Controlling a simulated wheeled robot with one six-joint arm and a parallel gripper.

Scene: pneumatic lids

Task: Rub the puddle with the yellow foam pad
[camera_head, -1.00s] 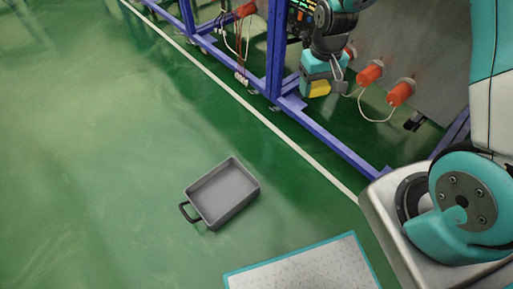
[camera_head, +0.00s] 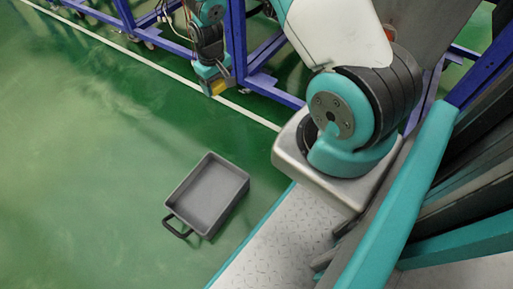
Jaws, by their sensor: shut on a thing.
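My gripper (camera_head: 216,84) is at the upper middle of the head view, small and far off, pointing down in front of the blue frame. It is shut on the yellow foam pad (camera_head: 219,88), of which a small yellow part shows below the teal and dark gripper body. The pad seems to be above the floor near the white line, but its exact height cannot be told. I cannot make out a clear puddle; the green floor has only pale, glossy patches.
A grey open bin (camera_head: 207,195) with a dark handle stands on the green floor (camera_head: 80,170). Blue frame posts (camera_head: 237,40) on castors rise close to my gripper. A white floor line (camera_head: 150,62) runs past them. The floor at left is clear.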

